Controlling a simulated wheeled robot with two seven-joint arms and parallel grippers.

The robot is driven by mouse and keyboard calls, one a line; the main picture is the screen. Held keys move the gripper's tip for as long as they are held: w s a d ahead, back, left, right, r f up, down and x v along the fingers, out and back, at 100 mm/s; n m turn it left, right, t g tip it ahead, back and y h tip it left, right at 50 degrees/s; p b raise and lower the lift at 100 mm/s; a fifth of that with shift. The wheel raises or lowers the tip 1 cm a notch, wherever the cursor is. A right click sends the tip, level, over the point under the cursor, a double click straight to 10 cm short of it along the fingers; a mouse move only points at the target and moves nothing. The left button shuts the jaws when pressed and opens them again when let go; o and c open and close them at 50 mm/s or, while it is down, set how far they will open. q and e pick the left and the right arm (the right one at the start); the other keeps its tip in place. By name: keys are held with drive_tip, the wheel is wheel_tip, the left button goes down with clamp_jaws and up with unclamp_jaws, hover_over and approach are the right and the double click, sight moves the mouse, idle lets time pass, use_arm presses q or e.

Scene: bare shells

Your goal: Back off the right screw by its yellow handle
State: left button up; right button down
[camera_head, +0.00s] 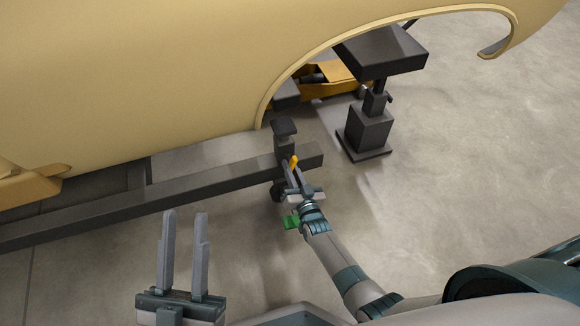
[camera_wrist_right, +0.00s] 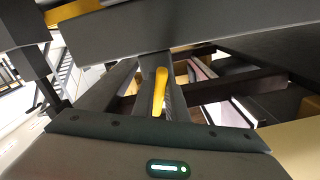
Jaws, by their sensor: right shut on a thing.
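The yellow handle (camera_head: 294,161) of the right screw shows in the head view at the right end of a dark beam, just under a dark pad (camera_head: 284,128). My right gripper (camera_head: 292,172) is at the handle, its fingers shut on it. In the right wrist view the yellow handle (camera_wrist_right: 160,91) stands out between the fingers, above the gripper's body. The screw's shaft is mostly hidden by the gripper. My left gripper (camera_head: 185,250) is raised at the lower left, fingers apart and empty, away from the beam.
The long dark beam (camera_head: 130,205) runs under the tan car body shell (camera_head: 140,80). A yellow-orange jack (camera_head: 335,78) lies under the shell. The grey floor at right (camera_head: 470,150) is clear.

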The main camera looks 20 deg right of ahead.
drive_tip(key=n, duration=0.2)
drive_tip(key=shift+f+n, duration=0.1)
drive_tip(key=shift+n, duration=0.2)
drive_tip(key=shift+d+n, duration=0.15)
drive_tip(key=shift+n, duration=0.35)
use_arm(q)
drive_tip(key=shift+w+d+f+g, duration=0.2)
drive_tip(key=shift+w+f+g, duration=0.15)
drive_tip(key=shift+f+g, duration=0.2)
use_arm(e)
drive_tip(key=shift+n, duration=0.5)
use_arm(q)
drive_tip(key=shift+y, duration=0.4)
use_arm(e)
drive_tip(key=c, duration=1.8)
unclamp_jaws()
use_arm(q)
drive_tip(key=shift+f, duration=0.1)
use_arm(e)
drive_tip(key=shift+o, duration=0.2)
drive_tip(key=shift+s, duration=0.1)
